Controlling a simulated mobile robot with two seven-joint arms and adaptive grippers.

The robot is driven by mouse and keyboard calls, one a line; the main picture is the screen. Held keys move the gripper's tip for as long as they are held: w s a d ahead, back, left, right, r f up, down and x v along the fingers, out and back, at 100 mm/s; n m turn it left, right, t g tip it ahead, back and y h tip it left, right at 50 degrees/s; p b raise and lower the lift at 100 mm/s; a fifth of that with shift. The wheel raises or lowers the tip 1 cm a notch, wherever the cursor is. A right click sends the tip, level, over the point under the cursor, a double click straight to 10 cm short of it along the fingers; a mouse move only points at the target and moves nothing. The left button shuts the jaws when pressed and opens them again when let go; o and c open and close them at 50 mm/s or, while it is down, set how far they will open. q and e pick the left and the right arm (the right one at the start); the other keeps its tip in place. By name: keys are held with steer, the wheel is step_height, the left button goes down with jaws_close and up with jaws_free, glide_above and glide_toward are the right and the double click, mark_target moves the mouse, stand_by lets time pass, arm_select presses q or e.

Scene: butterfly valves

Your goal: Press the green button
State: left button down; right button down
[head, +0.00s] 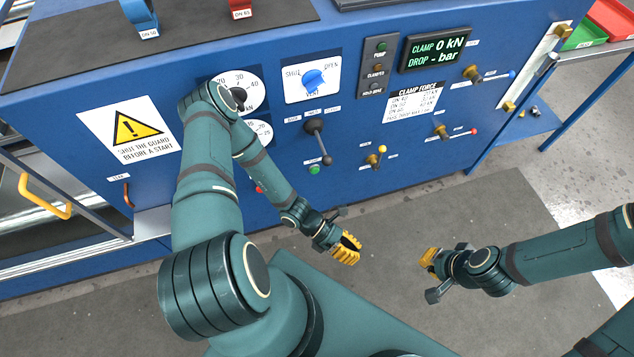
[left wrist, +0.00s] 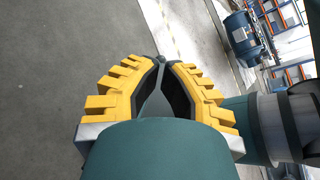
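A small round green button (head: 314,170) sits low on the front of the blue machine, just below and left of a black-knobbed lever. My left gripper (head: 347,248) hangs over the grey floor in front of the machine, below and right of the button and clear of it. In the left wrist view its yellow fingers (left wrist: 164,62) come together at the tips with nothing between them. My right gripper (head: 430,257) is farther right over the floor, apart from everything; its finger gap cannot be made out.
The blue machine panel (head: 70,95) carries a lever (head: 315,136), a blue vent knob (head: 313,81), a yellow-handled valve (head: 376,158) and a display (head: 436,49). A red button (head: 259,189) shows partly behind my left arm. The floor (head: 400,215) before the panel is clear.

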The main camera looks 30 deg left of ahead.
arm_select(q)
steer(key=w+a+f+n+t+b, duration=0.1)
steer(key=w+a+f+n+t, duration=0.4)
steer(key=n+t, duration=0.5)
steer(key=w+a+f+n+t+y+b, duration=0.1)
steer(key=a+f+n+t+y, duration=0.2)
steer(key=a+n+y, duration=0.4)
steer(key=w+a+f+n+t+y+b, duration=0.1)
steer(key=a+f+n+t+y, duration=0.3)
steer(key=a+n+y, duration=0.4)
steer(key=w+f+n, duration=0.1)
steer(key=n, duration=0.3)
steer(key=shift+a+n+t, duration=0.3)
steer(key=shift+a, duration=0.05)
steer(key=b, duration=0.2)
glide_toward(315, 170)
steer(key=w+d+f, duration=0.2)
steer(key=w+d, duration=0.2)
steer(key=w, duration=0.1)
steer(key=shift+w+a+b, duration=0.35)
steer(key=shift+w+a, duration=1.05)
steer(key=shift+w, duration=0.25)
steer(key=shift+s+a, duration=0.1)
